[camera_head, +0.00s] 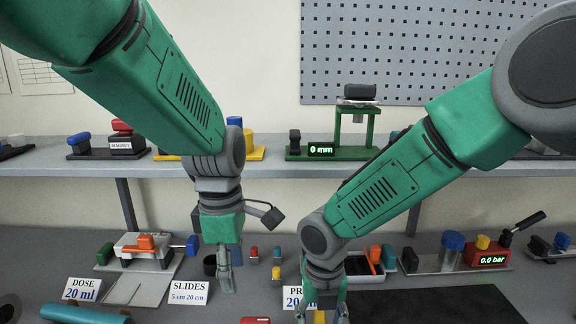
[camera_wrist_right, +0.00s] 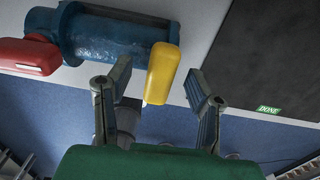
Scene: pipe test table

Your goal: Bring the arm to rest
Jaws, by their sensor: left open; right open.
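My left gripper (camera_head: 226,284) hangs pointing down over the left-middle of the table, behind the SLIDES card. It is open and nothing shows between its fingers. My right gripper (camera_head: 322,312) is low at the bottom edge of the head view, pointing down, and partly cut off. In the right wrist view its fingers (camera_wrist_right: 158,88) stand apart. A yellow handle (camera_wrist_right: 163,70) of a blue cylinder (camera_wrist_right: 110,38) shows in the gap between them, apart from both fingers in the picture. Whether the fingers are level with the handle I cannot tell.
A red handle (camera_wrist_right: 30,57) sits at the cylinder's left end. A dark mat (camera_head: 440,306) marked DONE lies to the right. DOSE (camera_head: 82,290) and SLIDES (camera_head: 188,293) cards stand at left. A shelf (camera_head: 270,170) with test devices crosses behind my arms.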

